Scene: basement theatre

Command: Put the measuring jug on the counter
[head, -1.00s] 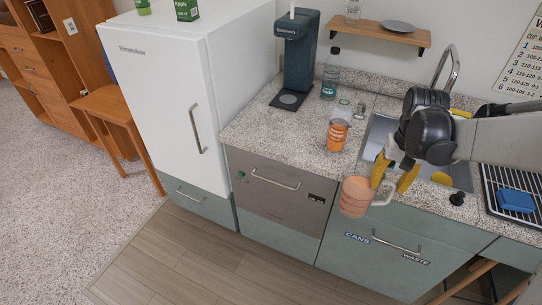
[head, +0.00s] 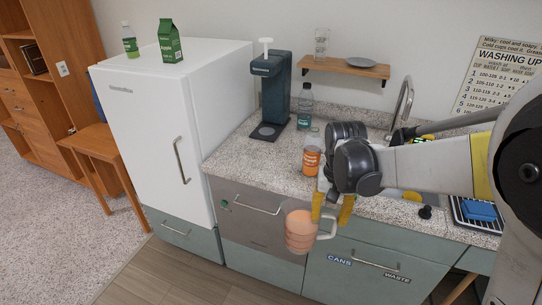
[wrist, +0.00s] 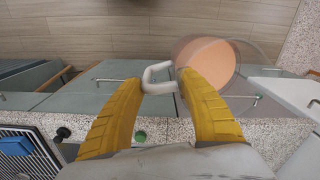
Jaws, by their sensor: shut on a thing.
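The measuring jug (head: 300,232) is a clear, orange-tinted jug with a pale handle. It hangs in front of the counter's front edge, before the grey-green cabinet fronts, apart from the counter. My gripper (head: 331,212) has yellow fingers shut on the jug's handle; the wrist view shows the handle between the fingertips (wrist: 161,85) and the jug (wrist: 212,62) to their right. The speckled counter (head: 245,160) lies behind the jug, with bare room at its left part.
An orange-labelled jar (head: 312,160) stands on the counter near the arm. A dark drink machine (head: 272,90) and a clear bottle (head: 305,107) stand farther back. My arm partly hides the sink. A drying rack (head: 478,214) with a blue sponge (head: 480,210) is at right.

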